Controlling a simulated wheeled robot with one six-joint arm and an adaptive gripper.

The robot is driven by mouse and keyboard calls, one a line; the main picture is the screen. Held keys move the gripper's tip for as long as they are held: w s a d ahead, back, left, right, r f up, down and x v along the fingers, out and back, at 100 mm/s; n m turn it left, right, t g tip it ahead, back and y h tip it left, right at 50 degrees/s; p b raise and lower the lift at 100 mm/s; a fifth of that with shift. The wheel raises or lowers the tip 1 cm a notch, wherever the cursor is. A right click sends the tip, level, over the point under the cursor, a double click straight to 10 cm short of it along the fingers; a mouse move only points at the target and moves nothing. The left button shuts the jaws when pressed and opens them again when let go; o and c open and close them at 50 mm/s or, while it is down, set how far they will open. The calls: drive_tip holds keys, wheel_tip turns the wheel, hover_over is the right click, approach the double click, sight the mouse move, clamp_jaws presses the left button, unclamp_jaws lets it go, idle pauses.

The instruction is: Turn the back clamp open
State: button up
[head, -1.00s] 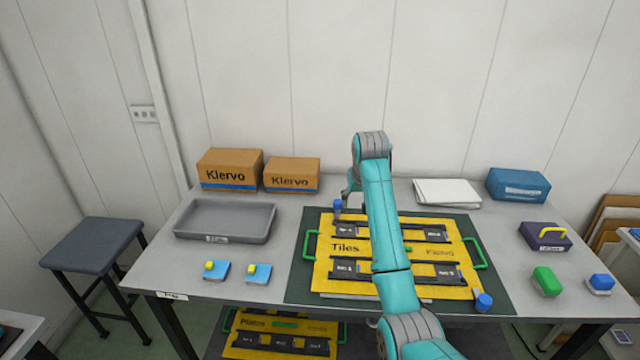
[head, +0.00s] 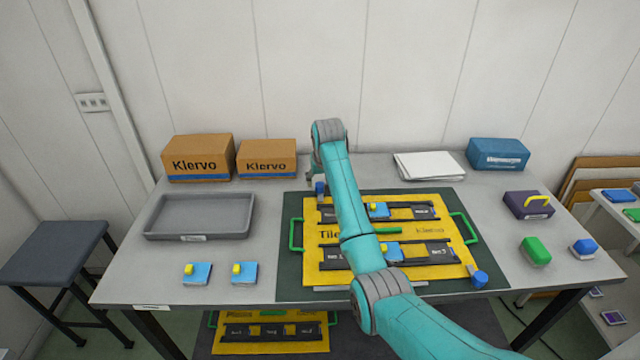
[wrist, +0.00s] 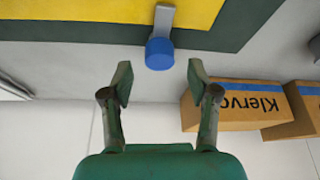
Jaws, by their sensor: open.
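The back clamp (head: 320,188) is a blue knob on a grey arm at the back left edge of the yellow Tiles board (head: 310,265). In the wrist view the blue knob (wrist: 160,54) sits just beyond and between my fingertips, with its grey arm reaching over the mat towards the yellow board. My gripper (wrist: 160,80) is open and empty, one finger to each side of the knob's line, not visibly touching it. In the head view my gripper (head: 312,179) is at the clamp, partly hidden by my arm. The front clamp (head: 479,279) has a blue knob at the front right corner.
The board lies on a dark green mat (head: 290,283). Cardboard boxes (head: 198,158) stand at the back left, a grey tray (head: 200,216) in front of them. White paper (head: 428,166) and a blue box (head: 498,153) are at the back right. My arm crosses the board.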

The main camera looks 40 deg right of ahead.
sight(320, 192)
drive_tip(key=shift+x, duration=1.25)
clamp_jaws()
